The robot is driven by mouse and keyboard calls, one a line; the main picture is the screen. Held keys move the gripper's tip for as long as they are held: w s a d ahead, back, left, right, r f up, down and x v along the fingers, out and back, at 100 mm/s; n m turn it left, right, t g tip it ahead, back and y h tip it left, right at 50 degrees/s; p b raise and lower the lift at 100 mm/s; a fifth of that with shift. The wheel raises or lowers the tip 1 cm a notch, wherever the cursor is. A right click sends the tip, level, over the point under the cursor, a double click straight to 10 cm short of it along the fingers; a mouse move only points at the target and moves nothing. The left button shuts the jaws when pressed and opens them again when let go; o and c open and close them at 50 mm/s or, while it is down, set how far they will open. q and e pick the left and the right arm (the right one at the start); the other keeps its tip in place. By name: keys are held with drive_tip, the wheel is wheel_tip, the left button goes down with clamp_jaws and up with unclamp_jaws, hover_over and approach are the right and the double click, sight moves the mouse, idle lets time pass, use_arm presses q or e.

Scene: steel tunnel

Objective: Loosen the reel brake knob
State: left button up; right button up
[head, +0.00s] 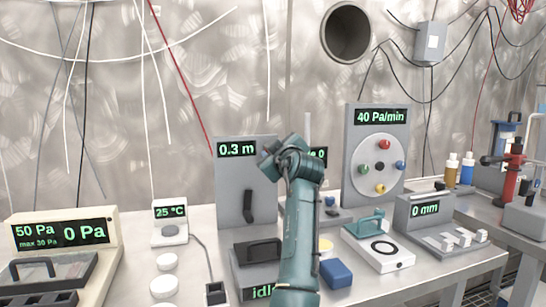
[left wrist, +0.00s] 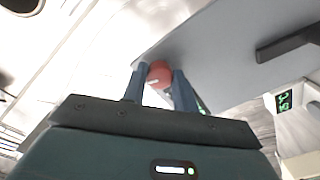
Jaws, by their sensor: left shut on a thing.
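The reel panel (head: 228,180) is a grey upright plate with a green 0.3 m display and a dark crank handle (head: 248,206). A red round knob (left wrist: 159,73), which looks like the brake knob, shows in the left wrist view against the grey panel (left wrist: 215,50). My left gripper (left wrist: 158,82) has its two blue fingers shut on this knob, one on each side. In the head view my left gripper (head: 272,154) is at the upper right of the reel panel, and it hides the knob. My right gripper is in neither view.
A 40 Pa/min panel (head: 355,150) with coloured knobs stands right of my arm. A 0 mm unit (head: 424,210), a blue block (head: 336,273) and a teal-handled device (head: 378,250) are on the bench. A 25 °C unit (head: 170,222) and pressure display (head: 62,235) stand left.

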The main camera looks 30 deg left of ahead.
use_arm(q)
drive_tip(key=shift+n+b, duration=0.4)
drive_tip(key=shift+n, duration=1.2)
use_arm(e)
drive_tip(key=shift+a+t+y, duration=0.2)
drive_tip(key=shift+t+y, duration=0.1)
use_arm(q)
drive_tip(key=o, duration=1)
drive_tip(key=shift+c, duration=0.2)
drive_tip(key=b+v, duration=0.3)
drive_tip(key=v, duration=1)
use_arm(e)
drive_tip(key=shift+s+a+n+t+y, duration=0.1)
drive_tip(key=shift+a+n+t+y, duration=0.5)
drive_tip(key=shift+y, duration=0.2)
